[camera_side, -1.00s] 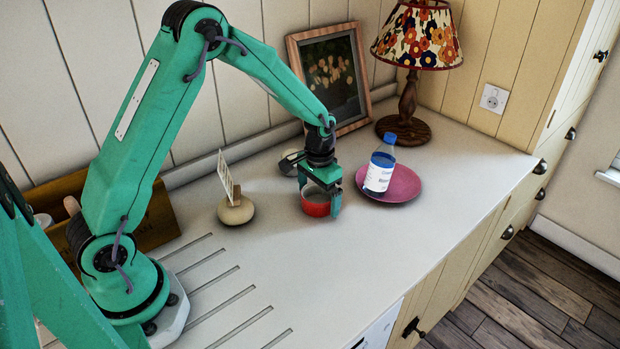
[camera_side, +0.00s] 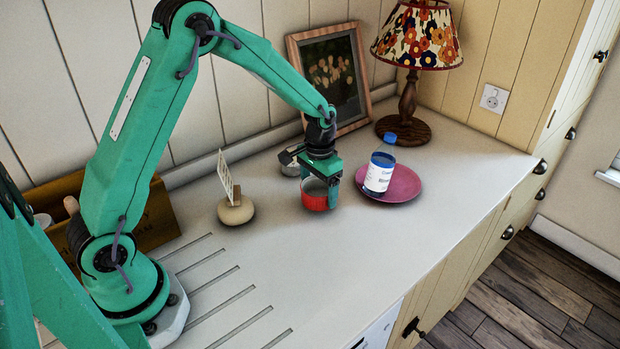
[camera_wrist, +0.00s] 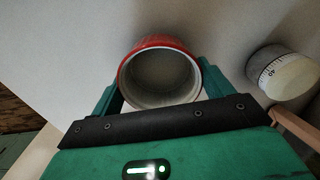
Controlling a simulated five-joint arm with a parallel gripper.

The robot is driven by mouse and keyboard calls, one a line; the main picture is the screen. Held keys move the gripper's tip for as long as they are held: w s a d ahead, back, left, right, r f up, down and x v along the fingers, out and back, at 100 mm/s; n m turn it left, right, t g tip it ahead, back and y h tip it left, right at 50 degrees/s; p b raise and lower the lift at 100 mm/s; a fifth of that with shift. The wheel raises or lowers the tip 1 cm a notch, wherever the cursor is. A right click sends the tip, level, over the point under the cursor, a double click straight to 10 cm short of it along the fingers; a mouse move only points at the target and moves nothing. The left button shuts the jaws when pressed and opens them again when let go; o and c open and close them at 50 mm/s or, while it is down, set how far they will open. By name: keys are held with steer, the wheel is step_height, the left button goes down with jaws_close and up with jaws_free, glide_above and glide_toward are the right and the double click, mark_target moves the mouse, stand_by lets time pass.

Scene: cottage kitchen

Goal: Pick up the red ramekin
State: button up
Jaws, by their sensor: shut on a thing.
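The red ramekin (camera_side: 314,198) is a small round dish, red outside and pale inside. My gripper (camera_side: 320,190) is shut on it, with green fingers on either side of its wall. In the side view the ramekin appears slightly above the worktop. In the wrist view the ramekin (camera_wrist: 160,72) sits between the two fingers of my gripper (camera_wrist: 160,92), its open mouth facing the camera and empty.
A pink plate (camera_side: 408,192) holding a blue-capped bottle (camera_side: 379,174) stands close on the right. A card in a round beige holder (camera_side: 236,212) is on the left. A kitchen timer (camera_wrist: 282,74) is behind the ramekin. The front worktop is clear.

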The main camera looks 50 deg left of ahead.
steer(key=r, duration=0.2)
steer(key=shift+s+d+r, duration=0.15)
steer(key=shift+d+r, duration=0.15)
steer(key=shift+d, duration=0.05)
steer(key=s+d+r, duration=0.5)
steer(key=d+r, duration=0.1)
steer(key=d, duration=0.3)
steer(key=shift+d+r, duration=0.2)
steer(key=shift+d, duration=0.15)
